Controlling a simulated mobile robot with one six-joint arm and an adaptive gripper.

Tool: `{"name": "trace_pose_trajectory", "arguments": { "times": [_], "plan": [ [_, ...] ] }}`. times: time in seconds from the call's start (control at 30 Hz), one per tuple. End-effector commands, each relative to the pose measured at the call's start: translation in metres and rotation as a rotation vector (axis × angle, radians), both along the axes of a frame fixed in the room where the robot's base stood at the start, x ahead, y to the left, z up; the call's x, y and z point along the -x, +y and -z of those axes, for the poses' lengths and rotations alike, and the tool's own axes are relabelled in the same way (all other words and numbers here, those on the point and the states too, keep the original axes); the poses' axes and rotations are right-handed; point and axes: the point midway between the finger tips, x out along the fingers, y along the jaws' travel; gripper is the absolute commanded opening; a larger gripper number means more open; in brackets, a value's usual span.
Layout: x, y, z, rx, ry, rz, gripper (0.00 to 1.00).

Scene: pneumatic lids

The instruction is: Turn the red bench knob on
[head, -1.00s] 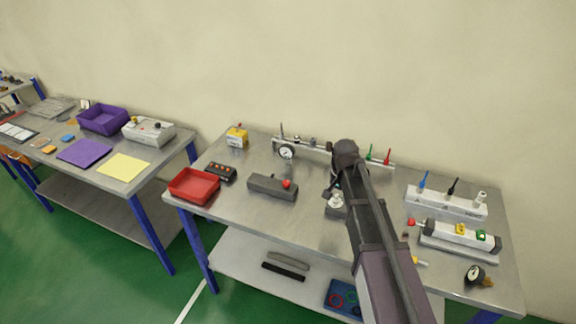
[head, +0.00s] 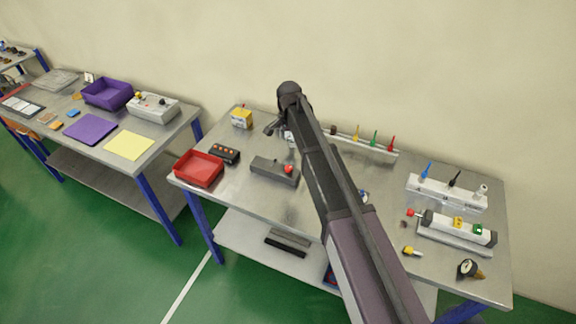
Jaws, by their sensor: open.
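A grey block (head: 265,172) on the near table carries a round red knob (head: 288,169) at its right end. A second red knob (head: 410,212) sits at the left end of a white cylinder unit at the right. I cannot tell for sure which one is the bench knob. My gripper (head: 279,132) is open and empty, behind and above the grey block in the picture, apart from the red knob. My arm hides the table's middle.
A red tray (head: 199,168) and a black button box (head: 225,154) stand left of the grey block. A rail with coloured levers (head: 374,140) runs along the back. A white manifold (head: 446,192) and a gauge (head: 469,268) are at the right.

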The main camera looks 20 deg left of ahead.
Motion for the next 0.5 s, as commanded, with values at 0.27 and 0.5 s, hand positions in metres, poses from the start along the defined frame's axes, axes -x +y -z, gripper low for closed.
{"name": "trace_pose_trajectory", "arguments": {
  "times": [0.27, 0.5],
  "plan": [
    [0.0, 0.0, 0.007, 0.0, 0.0, -0.001, 0.78],
    [0.0, 0.001, 0.022, 0.0, 0.0, -0.002, 0.78]
  ]
}}
